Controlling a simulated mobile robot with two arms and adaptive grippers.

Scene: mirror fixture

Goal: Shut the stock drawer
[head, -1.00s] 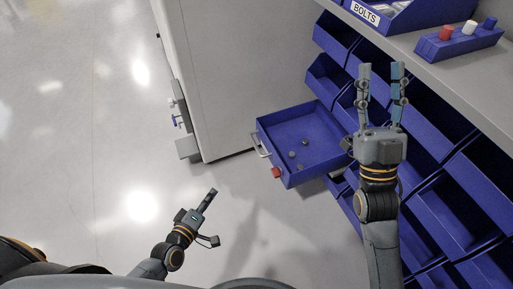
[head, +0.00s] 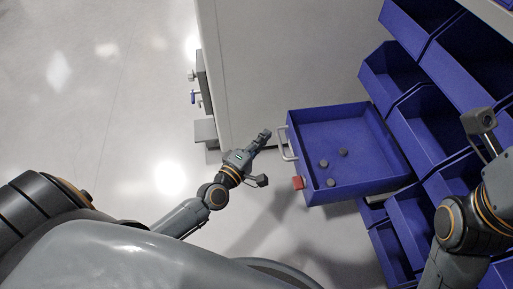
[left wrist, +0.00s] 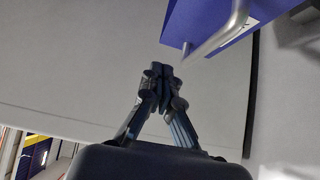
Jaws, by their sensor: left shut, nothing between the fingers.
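The stock drawer (head: 352,181) is a blue tray, pulled out from the blue rack, with several small dark round pieces inside. Its pale handle (head: 284,143) is on the left-facing front, and a red block (head: 298,183) sits by its near corner. My left gripper (head: 265,136) is shut and empty, just left of the handle with a small gap in the head view. In the left wrist view, the shut fingertips (left wrist: 165,72) are below and left of the handle (left wrist: 220,32) and the drawer's blue front (left wrist: 187,20). My right gripper's fingers are outside the picture.
A blue rack of open bins (head: 425,115) fills the right side. A pale grey cabinet (head: 275,55) stands behind the drawer, with small fittings on its left edge. The glossy floor (head: 105,110) at left is clear. My right arm is at the lower right, before the bins.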

